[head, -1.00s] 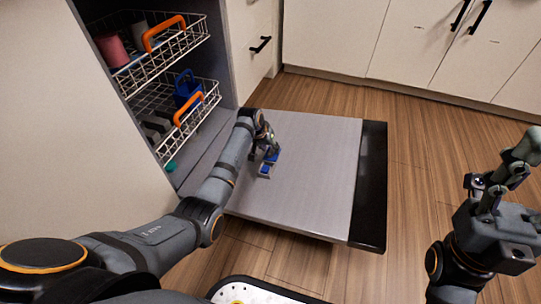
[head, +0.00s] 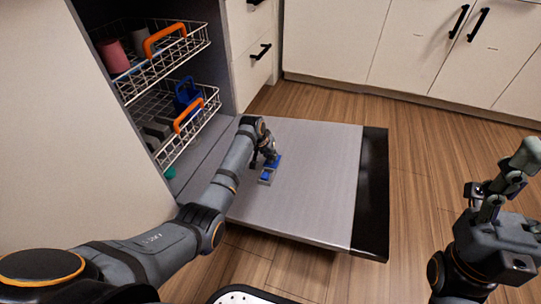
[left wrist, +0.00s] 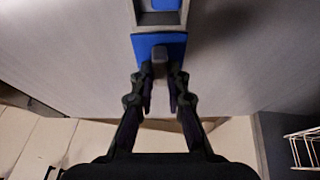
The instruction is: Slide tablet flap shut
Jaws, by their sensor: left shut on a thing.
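The tablet flap (left wrist: 152,42) is a small blue plate with a grey knob (left wrist: 160,62), set on the inside of the lowered dishwasher door (head: 310,190). In the left wrist view, a grey-framed compartment (left wrist: 158,18) with a blue inside lies just beyond the flap, uncovered. In the head view the compartment (head: 267,176) shows just below my left gripper (head: 268,160). My left gripper's fingers (left wrist: 160,78) are shut on the knob, one on each side. My right gripper (head: 505,185) hangs empty at the right, clear of the door; its opening is unclear.
The upper basket (head: 160,70) and lower basket (head: 190,130) have orange handles and hold cups and a blue item. A black strip (head: 372,190) edges the door. White cabinets (head: 400,45) stand behind. Wood floor is free right of the door.

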